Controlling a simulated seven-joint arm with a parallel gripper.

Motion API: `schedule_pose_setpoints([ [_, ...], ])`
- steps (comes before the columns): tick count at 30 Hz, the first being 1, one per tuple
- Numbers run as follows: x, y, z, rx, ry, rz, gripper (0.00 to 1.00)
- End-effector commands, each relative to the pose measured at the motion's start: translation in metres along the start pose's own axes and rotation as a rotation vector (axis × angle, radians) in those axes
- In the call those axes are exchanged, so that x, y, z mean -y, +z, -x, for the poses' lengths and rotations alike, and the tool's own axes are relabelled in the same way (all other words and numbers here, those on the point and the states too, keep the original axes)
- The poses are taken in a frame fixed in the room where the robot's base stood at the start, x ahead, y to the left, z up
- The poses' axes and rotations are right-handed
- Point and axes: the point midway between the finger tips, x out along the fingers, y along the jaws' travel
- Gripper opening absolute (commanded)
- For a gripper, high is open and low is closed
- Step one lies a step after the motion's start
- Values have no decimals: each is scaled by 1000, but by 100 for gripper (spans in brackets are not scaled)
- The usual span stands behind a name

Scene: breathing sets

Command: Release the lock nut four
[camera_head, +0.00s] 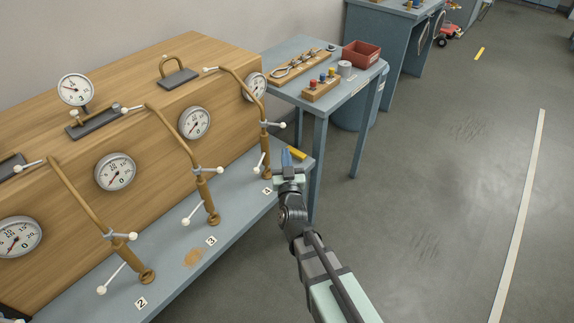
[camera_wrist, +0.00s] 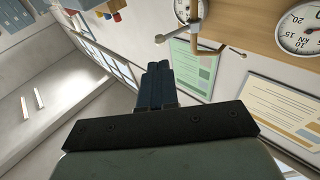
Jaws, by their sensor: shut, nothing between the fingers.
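Station four, marked by a "4" label (camera_head: 267,190), has a brass post (camera_head: 265,142) at the right end of the bench. A short crossbar with white knobs (camera_head: 282,125) sits partway up it, and a lower lever with a white knob (camera_head: 256,169) is near its foot. I cannot tell which of these is the lock nut. My gripper (camera_head: 287,156) is just right of the post, below the crossbar, apart from it in the picture. In the wrist view its blue fingers (camera_wrist: 158,68) are shut and empty; the post and crossbar (camera_wrist: 217,45) show beyond them, upper right.
Similar posts stand at stations three (camera_head: 205,195) and two (camera_head: 128,255), left along the blue bench (camera_head: 235,215). The wooden panel (camera_head: 150,130) with gauges stands behind. A blue side table (camera_head: 300,98) with tools and a red bin (camera_head: 361,54) is beyond. The floor right is open.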

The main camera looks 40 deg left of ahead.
Motion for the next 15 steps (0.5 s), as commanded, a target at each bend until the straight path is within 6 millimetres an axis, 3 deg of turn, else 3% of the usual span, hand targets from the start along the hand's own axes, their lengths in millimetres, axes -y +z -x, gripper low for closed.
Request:
schedule_pose_setpoints([
  [1, 0, 1, -14, -1, 1, 0, 0],
  [6, 0, 2, -43, 0, 1, 0, 0],
  [15, 0, 1, -77, 0, -1, 0, 0],
])
